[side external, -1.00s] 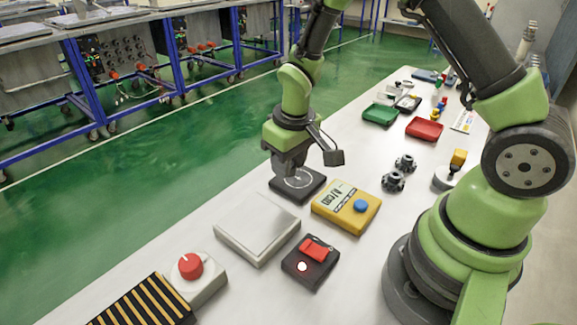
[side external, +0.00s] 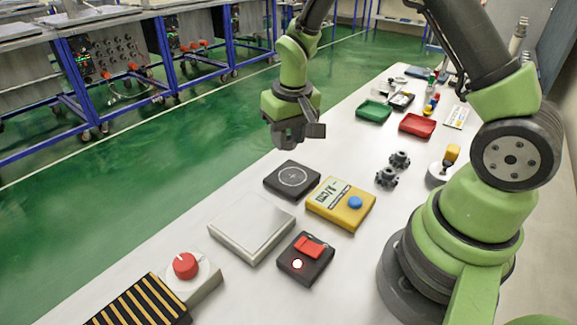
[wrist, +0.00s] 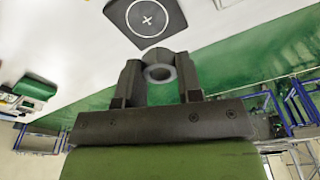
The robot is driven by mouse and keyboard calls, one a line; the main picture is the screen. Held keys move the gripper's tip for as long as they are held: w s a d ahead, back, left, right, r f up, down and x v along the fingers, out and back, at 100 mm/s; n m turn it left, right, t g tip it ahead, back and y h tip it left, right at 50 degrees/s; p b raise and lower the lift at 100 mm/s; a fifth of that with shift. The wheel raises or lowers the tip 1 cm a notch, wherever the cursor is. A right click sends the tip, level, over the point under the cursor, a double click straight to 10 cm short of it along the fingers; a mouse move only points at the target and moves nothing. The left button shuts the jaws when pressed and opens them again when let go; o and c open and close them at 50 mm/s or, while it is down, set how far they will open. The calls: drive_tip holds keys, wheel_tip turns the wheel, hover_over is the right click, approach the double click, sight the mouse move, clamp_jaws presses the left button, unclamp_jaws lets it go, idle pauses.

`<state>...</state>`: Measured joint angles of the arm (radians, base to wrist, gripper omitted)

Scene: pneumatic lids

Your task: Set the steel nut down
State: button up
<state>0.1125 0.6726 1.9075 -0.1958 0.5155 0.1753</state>
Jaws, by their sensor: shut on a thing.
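My gripper (side external: 289,142) hangs in the air above the left edge of the bench, slightly up and left of the black pad. In the wrist view, its two dark fingers (wrist: 159,74) are shut on the grey ring-shaped steel nut (wrist: 159,53). The nut sits between the fingertips with its hole showing. In the side view I cannot make out the nut clearly between the fingers. The black square pad (side external: 275,181) has a white circle and cross. It lies flat and empty on the bench and also shows in the wrist view (wrist: 175,15), ahead of the nut.
A yellow meter (side external: 325,211) with a blue button lies right of the pad. A pale plate (side external: 250,228), a black box with a red switch (side external: 306,259) and a red knob box (side external: 187,274) lie nearer. Green (side external: 374,111) and red (side external: 417,125) trays lie farther back.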

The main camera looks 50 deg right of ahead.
sight(292, 176)
drive_tip(key=shift+m, duration=0.9)
drive_tip(key=f, duration=0.3)
drive_tip(key=d+f, duration=0.1)
drive_tip(key=f, duration=0.2)
drive_tip(key=d+f, duration=0.1)
drive_tip(key=f, duration=0.2)
drive_tip(key=shift+w+d+f, duration=0.1)
drive_tip(key=shift+w+d, duration=0.05)
drive_tip(key=shift+w, duration=0.15)
drive_tip(key=shift+f, duration=0.2)
drive_tip(key=o, duration=0.9)
drive_tip(key=shift+o, duration=0.2)
drive_tip(key=shift+r, duration=0.15)
